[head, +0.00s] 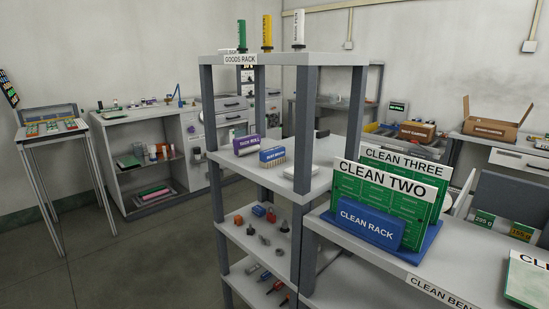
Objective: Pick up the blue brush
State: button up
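A blue brush (272,155), a small block with white lettering and a pale lower edge, sits on the upper-middle shelf of the grey goods rack (262,58). A purple labelled box (245,144) stands just behind and to its left. A white flat item (302,171) lies to its right on the same shelf, apart from it. The brush shows clearly with nothing in front of it. My gripper does not show in this view.
A rack post (306,130) stands right of the brush. The clean bench (470,280), with a blue clean rack (368,228) holding green boards, is at the right front. Small parts fill the lower shelves. Open floor (150,255) lies left of the rack.

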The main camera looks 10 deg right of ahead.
aim_at(273, 156)
jog(key=i+u, duration=0.2)
jog(key=i, duration=0.25)
jog(key=i+u, duration=0.15)
jog(key=i, duration=0.35)
jog(key=i+l+u, duration=0.2)
jog(key=i, duration=0.25)
jog(key=i+l+u, duration=0.2)
jog(key=i, duration=0.25)
